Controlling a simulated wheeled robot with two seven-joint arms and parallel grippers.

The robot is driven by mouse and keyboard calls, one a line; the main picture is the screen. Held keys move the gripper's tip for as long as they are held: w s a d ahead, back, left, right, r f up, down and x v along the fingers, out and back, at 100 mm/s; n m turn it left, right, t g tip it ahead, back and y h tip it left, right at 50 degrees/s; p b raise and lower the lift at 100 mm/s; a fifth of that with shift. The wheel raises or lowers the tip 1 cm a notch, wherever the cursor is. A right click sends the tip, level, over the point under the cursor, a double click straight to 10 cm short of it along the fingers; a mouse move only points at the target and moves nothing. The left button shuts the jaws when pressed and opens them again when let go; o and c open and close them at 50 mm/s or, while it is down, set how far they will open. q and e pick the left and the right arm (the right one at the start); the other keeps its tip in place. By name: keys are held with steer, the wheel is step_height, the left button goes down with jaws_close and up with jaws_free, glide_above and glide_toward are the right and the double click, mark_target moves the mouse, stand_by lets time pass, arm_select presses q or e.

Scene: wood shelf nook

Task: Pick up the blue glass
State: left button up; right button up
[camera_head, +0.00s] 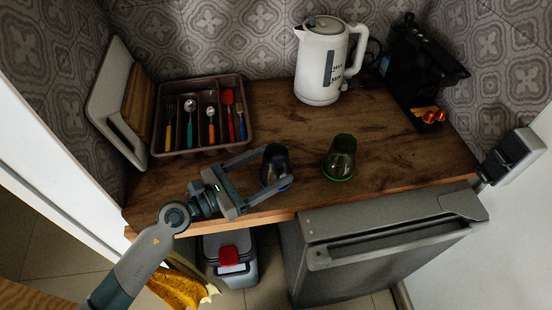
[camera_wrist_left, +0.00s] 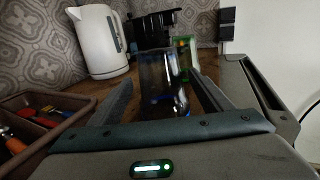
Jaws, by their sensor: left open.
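The blue glass (camera_head: 275,160) is a dark, see-through tumbler with a blue rim at its base. It stands upside down or upright, I cannot tell which, near the front edge of the wooden counter (camera_head: 290,120). My left gripper (camera_head: 278,168) is open, with one finger on each side of the glass. In the left wrist view the blue glass (camera_wrist_left: 160,75) stands between the two fingers, apart from or just touching them; contact is unclear. My right gripper is not in view.
A green-rimmed glass (camera_head: 341,155) stands right of the blue one. A white kettle (camera_head: 318,75) and a black coffee machine (camera_head: 415,65) are at the back. A cutlery tray (camera_head: 165,92) and cutting boards (camera_head: 112,95) are at left. A grey appliance (camera_head: 385,250) is below.

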mark_target(287, 157)
arm_select(q)
steer(key=shift+w+d, duration=0.2)
steer(key=shift+d, duration=0.15)
steer(key=shift+w+d+r+p, duration=0.15)
steer(key=shift+d+p, duration=0.1)
steer(key=shift+p, duration=0.05)
steer(key=p+x, duration=0.1)
steer(key=x, duration=0.3)
steer(key=shift+r+p, duration=0.2)
steer(key=shift+p, duration=0.2)
steer(key=shift+w+d+f, duration=0.1)
steer(key=shift+w+d, duration=0.05)
steer(key=shift+d, duration=0.15)
steer(key=c, duration=1.3)
